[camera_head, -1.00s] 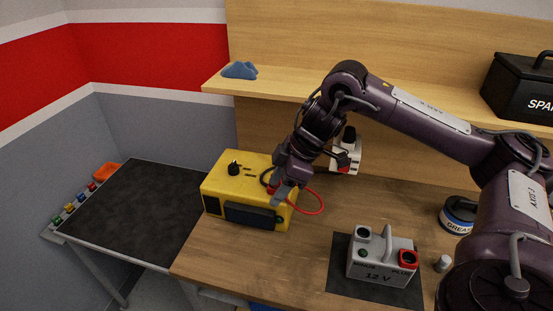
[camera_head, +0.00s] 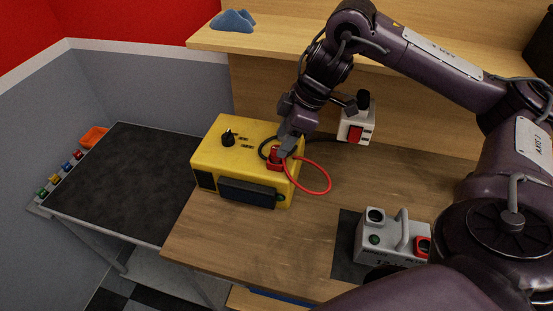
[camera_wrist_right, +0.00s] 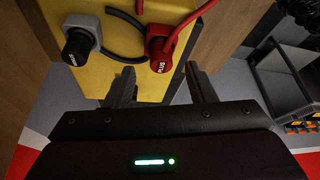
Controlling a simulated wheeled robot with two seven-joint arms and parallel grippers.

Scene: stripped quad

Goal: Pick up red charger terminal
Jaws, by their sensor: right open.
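The red charger terminal (camera_head: 274,158) sits on the right end of the top of the yellow charger (camera_head: 228,158), with a red cable looping right. In the right wrist view the terminal (camera_wrist_right: 163,45), marked PLUS, stands between the two finger lines, just ahead of the tips. My right gripper (camera_head: 286,150) is open and empty, close beside and above the terminal. Its fingers also show in the wrist view (camera_wrist_right: 159,72). I cannot tell whether a finger touches the terminal. A grey and black terminal (camera_wrist_right: 77,40) stands left of it in the wrist view. My left gripper is out of view.
The grey battery (camera_head: 392,240) stands on a dark mat at the front right of the wooden bench (camera_head: 225,245). A white and red device (camera_head: 356,125) is behind the gripper. A shelf (camera_head: 290,48) runs above. Bench right of the charger is mostly clear.

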